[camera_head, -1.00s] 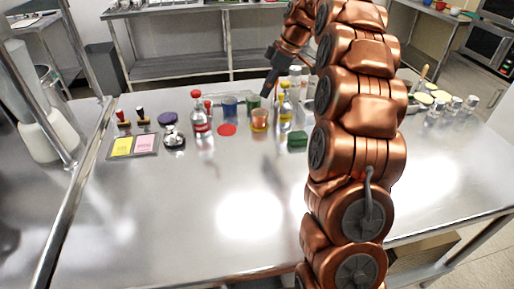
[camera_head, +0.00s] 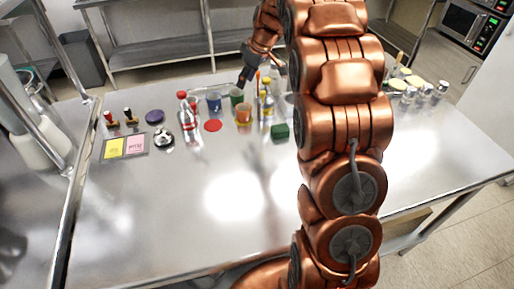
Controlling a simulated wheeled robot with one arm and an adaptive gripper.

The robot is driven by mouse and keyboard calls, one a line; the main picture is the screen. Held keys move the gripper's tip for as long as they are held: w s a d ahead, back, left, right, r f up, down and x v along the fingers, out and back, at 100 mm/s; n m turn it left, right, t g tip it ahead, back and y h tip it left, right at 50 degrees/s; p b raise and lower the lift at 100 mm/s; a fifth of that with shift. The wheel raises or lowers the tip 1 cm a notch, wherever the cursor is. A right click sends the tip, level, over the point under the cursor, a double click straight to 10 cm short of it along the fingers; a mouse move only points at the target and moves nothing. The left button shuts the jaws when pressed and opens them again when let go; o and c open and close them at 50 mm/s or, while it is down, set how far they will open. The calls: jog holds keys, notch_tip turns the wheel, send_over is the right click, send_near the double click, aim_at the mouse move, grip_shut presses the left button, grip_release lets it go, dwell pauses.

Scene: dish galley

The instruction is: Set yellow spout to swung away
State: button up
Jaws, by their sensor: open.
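A clear bottle (camera_head: 265,110) with a yellow label stands in the back row on the steel counter, and a small yellow top (camera_head: 266,81) shows above it. I take this top to be the yellow spout; it is too small to tell which way it is turned. My gripper (camera_head: 242,83) is open and points down, just left of the yellow top and above the green cup (camera_head: 236,95). I cannot tell whether it touches anything. My arm hides the counter to the right of the bottle.
Around it stand a blue cup (camera_head: 213,101), an amber cup (camera_head: 243,116), a red-capped bottle (camera_head: 188,122) and a green block (camera_head: 280,131). A red disc (camera_head: 213,126) lies flat. Several jars (camera_head: 425,92) stand at right. The front counter is clear.

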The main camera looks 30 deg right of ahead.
jog(key=b+v, duration=0.2)
jog(key=v, duration=0.5)
jog(key=s+a+f+m+g+p, duration=0.1)
jog(key=s+a, duration=0.3)
jog(key=s, duration=0.6)
jog(key=s+a+f+m+g+p, duration=0.1)
jog(key=s+a+m, duration=0.1)
jog(key=s+a, duration=0.3)
jog(key=s+a+f+m+g+h+p, duration=0.1)
jog(key=s+a, duration=0.4)
jog(key=s, duration=0.9)
jog(key=shift+s+a+f+m+g, duration=0.25)
jog(key=shift+s+f+m+g, duration=0.15)
jog(key=shift+g, duration=0.1)
jog(key=s+f+m, duration=0.1)
jog(key=s+f, duration=0.1)
jog(key=s, duration=0.4)
jog(key=s+f+g+h, duration=0.1)
jog(key=s+f, duration=0.2)
jog(key=s, duration=0.4)
jog(key=shift+s+a+m, duration=0.15)
jog(key=shift+s+m, duration=0.1)
jog(key=shift+m, duration=0.15)
